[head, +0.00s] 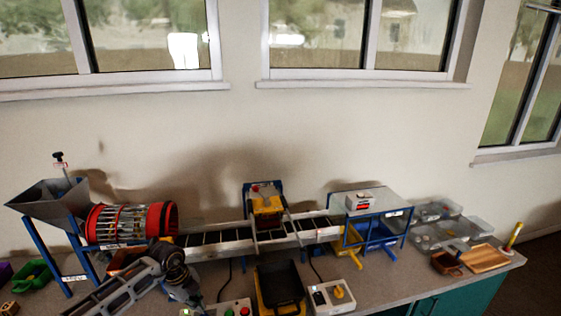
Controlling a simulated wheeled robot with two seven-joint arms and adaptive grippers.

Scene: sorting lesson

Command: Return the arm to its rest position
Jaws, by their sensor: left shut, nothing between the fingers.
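My left arm comes in from the lower left, in front of the sorting line. Its gripper (184,290) is low in the head view, over the front of the bench and just left of a small button box (232,308). The gripper is shut and holds nothing. Its fingertips are small and dark, so their detail is hard to make out. My right gripper is not in view.
Behind my arm stand a grey hopper (45,197), a red-ringed drum (160,222) and a conveyor (205,252). A black-and-yellow bin (280,287) and another control box (333,296) stand to the right. Clear trays (437,211) and a wooden tray (485,259) lie at the right end.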

